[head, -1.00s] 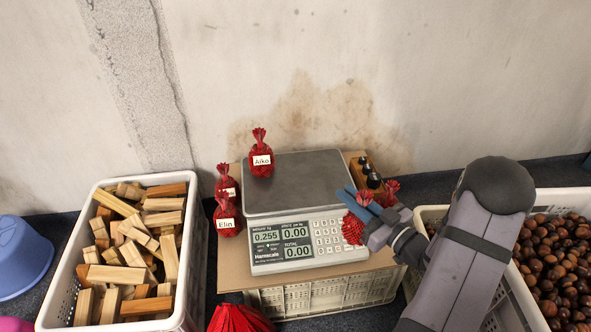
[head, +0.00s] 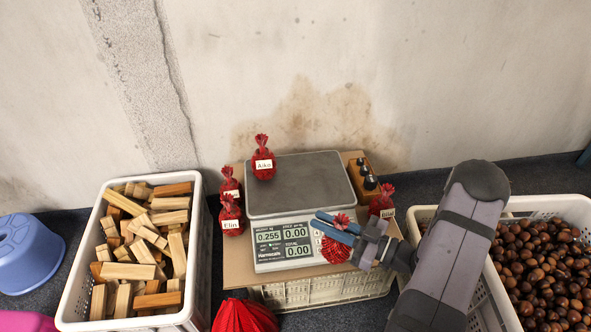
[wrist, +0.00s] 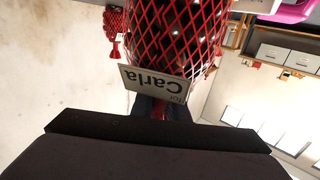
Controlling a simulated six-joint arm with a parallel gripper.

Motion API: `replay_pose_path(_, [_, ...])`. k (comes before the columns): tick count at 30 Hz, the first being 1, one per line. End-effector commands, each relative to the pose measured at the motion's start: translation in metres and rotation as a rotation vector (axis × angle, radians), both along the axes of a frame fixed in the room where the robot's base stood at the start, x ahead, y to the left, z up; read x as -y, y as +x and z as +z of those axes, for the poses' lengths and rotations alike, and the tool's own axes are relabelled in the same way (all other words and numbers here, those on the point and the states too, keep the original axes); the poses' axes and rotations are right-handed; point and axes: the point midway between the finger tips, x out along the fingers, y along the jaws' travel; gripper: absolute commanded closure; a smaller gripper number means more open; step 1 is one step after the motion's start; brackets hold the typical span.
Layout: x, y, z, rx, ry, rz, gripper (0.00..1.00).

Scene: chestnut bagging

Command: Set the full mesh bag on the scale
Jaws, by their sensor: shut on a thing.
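My gripper (head: 334,222) is shut on the gathered neck of a full red mesh bag (head: 335,250), which hangs below the blue fingers. In the head view the bag covers the right part of the scale's keypad; I cannot tell whether it touches anything. In the wrist view the mesh bag (wrist: 170,35) carries a tag (wrist: 155,83) reading "Carla", with dark contents behind the net. The scale (head: 318,185) has a grey platter, bare over its middle and right. A bag labelled "Aiko" (head: 263,164) appears to stand on its left part. The display (head: 283,242) reads 0.255.
Bags stand left of the scale, one labelled "Elin" (head: 231,216), another behind it (head: 229,182). A crate of wood (head: 190,310) is left, a chestnut crate (head: 500,290) right, a red heap (head: 243,316) in front.

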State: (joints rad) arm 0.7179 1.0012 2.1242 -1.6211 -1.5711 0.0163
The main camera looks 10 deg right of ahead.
Motion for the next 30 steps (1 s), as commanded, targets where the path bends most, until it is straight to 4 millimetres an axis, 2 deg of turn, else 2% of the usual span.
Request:
replay_pose_path(8, [0.009, 0.082, 0.006, 0.009, -0.002, -0.122, 1.00])
replay_pose_path(19, [0.018, 0.216, 0.025, 0.011, 0.001, -0.392, 1.00])
replay_pose_path(24, [0.011, 0.276, 0.050, 0.014, 0.004, -0.543, 1.00])
replay_pose_path(27, [0.003, 0.304, 0.069, 0.014, 0.005, -0.624, 1.00])
replay_pose_path(30, [-0.008, 0.323, 0.084, 0.011, 0.006, -0.686, 1.00])
